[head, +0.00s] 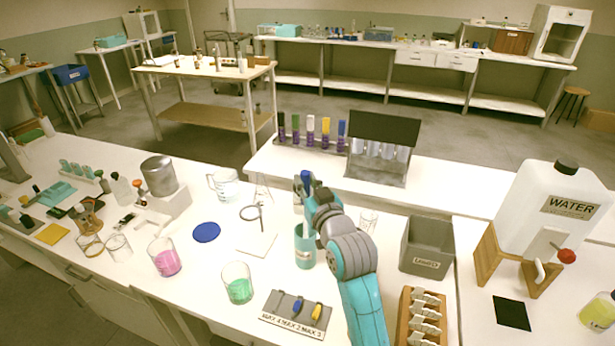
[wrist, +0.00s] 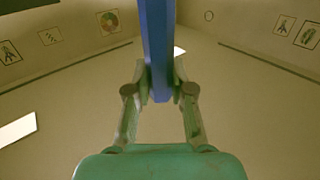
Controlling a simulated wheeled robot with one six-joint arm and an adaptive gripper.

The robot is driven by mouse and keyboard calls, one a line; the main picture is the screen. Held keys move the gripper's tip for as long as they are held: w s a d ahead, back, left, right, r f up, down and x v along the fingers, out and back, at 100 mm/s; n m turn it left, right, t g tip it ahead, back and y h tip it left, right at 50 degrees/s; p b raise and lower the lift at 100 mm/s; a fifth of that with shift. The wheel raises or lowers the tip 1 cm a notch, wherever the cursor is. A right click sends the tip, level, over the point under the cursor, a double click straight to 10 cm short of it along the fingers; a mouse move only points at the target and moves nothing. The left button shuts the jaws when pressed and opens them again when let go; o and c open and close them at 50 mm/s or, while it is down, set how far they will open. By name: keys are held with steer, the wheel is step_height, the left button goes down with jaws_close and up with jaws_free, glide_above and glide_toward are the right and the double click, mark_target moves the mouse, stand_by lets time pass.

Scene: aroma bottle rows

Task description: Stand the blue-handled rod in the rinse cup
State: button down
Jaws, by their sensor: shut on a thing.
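My gripper (head: 304,184) is shut on the blue-handled rod (head: 306,175), above and near the teal cup, which looks like the rinse cup (head: 304,256). In the wrist view the blue handle (wrist: 157,45) runs upright between the two fingertips (wrist: 160,88). The rod's lower part is hidden by my gripper and arm, so I cannot tell whether its tip is inside the cup. The cup stands upright on the white bench, its right side partly covered by my arm.
A grey rack (head: 295,314) with blue and yellow pieces lies in front. A beaker of green liquid (head: 238,287) stands left of it. A grey bin (head: 427,247) and the water tank (head: 556,215) are to the right. A tube rack (head: 311,140) stands behind.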

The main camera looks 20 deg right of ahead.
steer(key=shift+f, duration=2.25)
steer(key=c, duration=0.9)
jaws_free()
steer(key=shift+c, duration=0.2)
steer(key=shift+s, duration=0.1)
steer(key=s, duration=1.1)
steer(key=shift+s+d, duration=0.35)
steer(key=shift+s, duration=0.05)
steer(key=shift+f, duration=0.1)
